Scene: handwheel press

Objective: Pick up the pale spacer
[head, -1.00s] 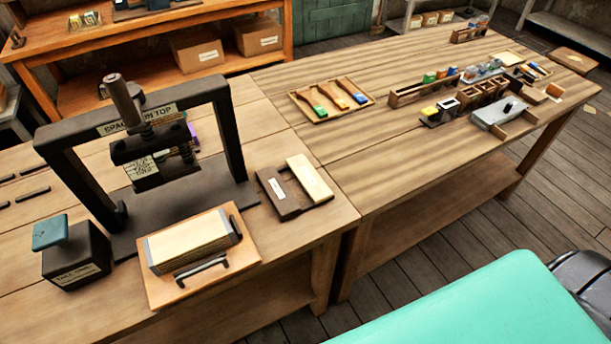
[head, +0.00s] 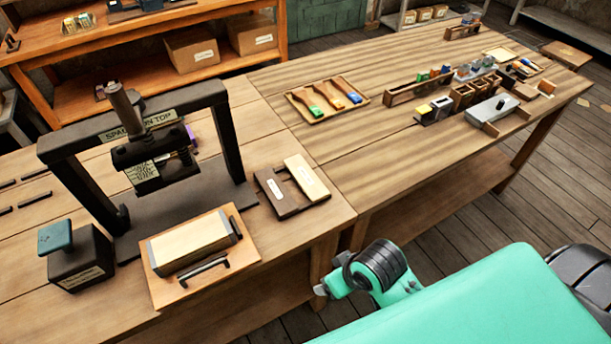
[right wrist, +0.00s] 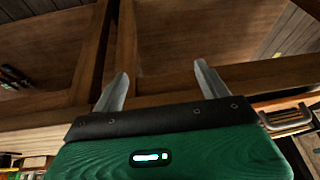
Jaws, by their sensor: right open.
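The pale spacer (head: 307,177) is a flat cream board in the head view. It lies to the right of the press, beside a dark labelled board (head: 278,194), on the near workbench. My right gripper (right wrist: 161,68) shows in the right wrist view, with its two fingers apart and nothing between them. Wooden beams of a bench fill the view beyond the fingers; the spacer cannot be made out there. My left gripper is in neither current view.
The black handwheel press (head: 224,140) stands on the near bench. A board with a pale block and dark handles (head: 247,252) lies in front of it, beside a dark box (head: 76,262). A tray of brushes (head: 293,101) lies farther back.

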